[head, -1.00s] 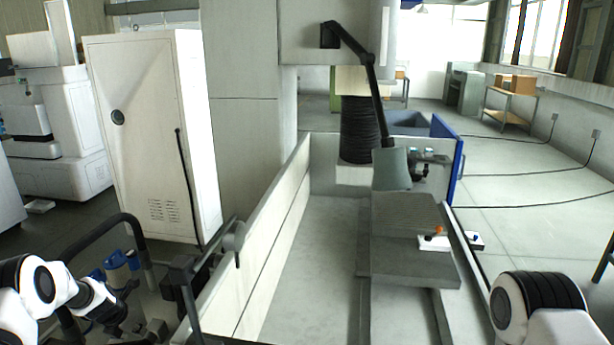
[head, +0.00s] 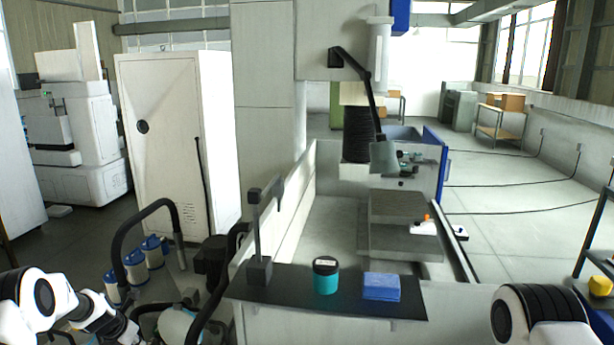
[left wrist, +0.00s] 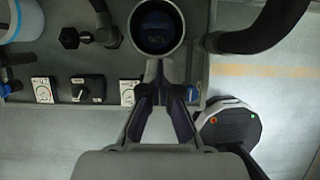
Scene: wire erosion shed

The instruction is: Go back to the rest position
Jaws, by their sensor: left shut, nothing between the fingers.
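My left arm comes in at the lower left of the head view, over hoses and fittings beside the machine. Its gripper (left wrist: 161,72) shows in the left wrist view with its fingers together and nothing between them. Below it in that view are a grey panel with gauges and a round dark opening (left wrist: 157,27); I cannot tell how far away they are. Only the upper part of my right arm shows at the lower right of the head view, and its gripper is out of the picture.
A dark shelf (head: 288,304) on the machine's near edge holds a teal jar (head: 325,280) and blue cloths (head: 381,287). Blue-and-white canisters (head: 134,266) and a black hose (head: 124,236) stand left. A white cabinet (head: 172,150) is behind. Open floor lies right.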

